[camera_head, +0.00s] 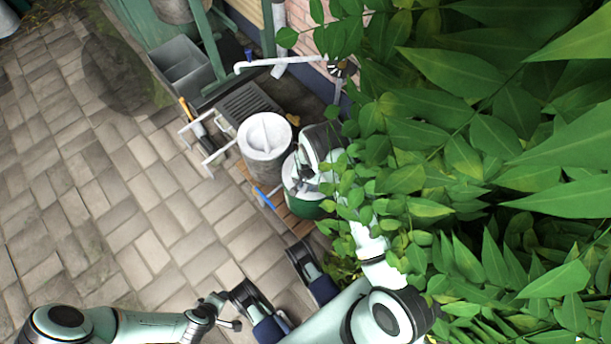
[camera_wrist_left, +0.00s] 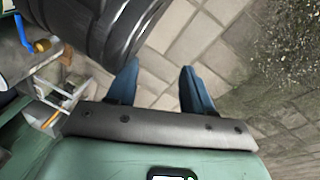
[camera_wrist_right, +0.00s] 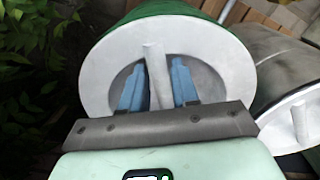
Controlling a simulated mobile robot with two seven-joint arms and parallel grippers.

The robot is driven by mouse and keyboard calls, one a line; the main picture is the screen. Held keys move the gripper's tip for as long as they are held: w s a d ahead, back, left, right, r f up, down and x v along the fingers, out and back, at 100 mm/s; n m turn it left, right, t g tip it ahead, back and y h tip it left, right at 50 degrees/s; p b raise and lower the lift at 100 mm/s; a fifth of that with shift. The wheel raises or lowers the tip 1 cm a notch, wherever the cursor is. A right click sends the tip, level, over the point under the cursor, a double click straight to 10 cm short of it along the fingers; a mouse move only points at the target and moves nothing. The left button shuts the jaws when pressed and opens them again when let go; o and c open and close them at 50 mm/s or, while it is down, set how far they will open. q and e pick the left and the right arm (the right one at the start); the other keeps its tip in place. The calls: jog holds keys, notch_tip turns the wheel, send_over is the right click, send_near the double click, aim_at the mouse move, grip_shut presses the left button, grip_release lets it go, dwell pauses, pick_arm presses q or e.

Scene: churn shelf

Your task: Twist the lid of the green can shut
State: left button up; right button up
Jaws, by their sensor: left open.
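The green can (camera_head: 309,210) stands on a wooden shelf, partly hidden by my arm and leaves. Its grey-white lid (camera_wrist_right: 105,75) has a raised ridge (camera_wrist_right: 155,60) across a round recess. I cannot tell how tightly the lid sits. The can's green side shows behind the lid in the right wrist view (camera_wrist_right: 190,8). My right gripper (camera_wrist_right: 158,80) is shut on the ridge, one blue finger on each side. In the head view its fingertips are hidden. My left gripper (camera_head: 230,311) is open and empty above the paving. Its two blue fingers stand apart in the left wrist view (camera_wrist_left: 160,80).
A grey can (camera_head: 264,165) with its own ridged lid stands next to the green can. A grey bin (camera_head: 180,65), white pipes and a drain grate (camera_head: 247,103) lie beyond. Dense leaves (camera_head: 490,150) fill the right. Paving on the left is open.

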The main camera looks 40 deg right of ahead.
jog(key=shift+f, duration=0.85)
jog(key=shift+c, duration=0.3)
grip_shut()
dwell(0.6)
